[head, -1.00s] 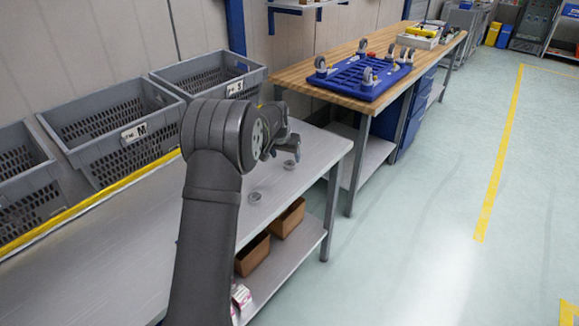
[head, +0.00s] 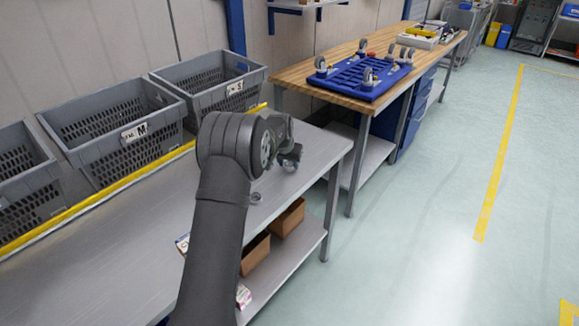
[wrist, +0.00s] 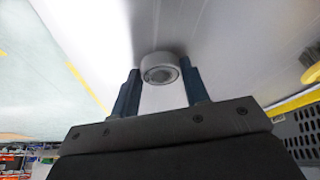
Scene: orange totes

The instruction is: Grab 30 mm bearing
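In the wrist view, a grey ring-shaped bearing (wrist: 160,68) rests on the grey table top, at the tips of my gripper (wrist: 160,80). The two dark blue fingers stand apart on either side of it, with narrow gaps showing. In the head view my gripper (head: 291,160) is low over the far right end of the table and largely hides the spot below it. A second small bearing (head: 256,197) lies on the table nearer to the camera, just right of my arm. I cannot read a size on either bearing.
Grey crates (head: 121,133) stand along the table's left side behind a yellow strip (head: 150,168). Cardboard boxes (head: 288,217) are on the lower shelf. A wooden bench (head: 300,82) with a blue caster-wheeled frame (head: 362,75) stands beyond. A small printed box (head: 182,243) shows beside my arm.

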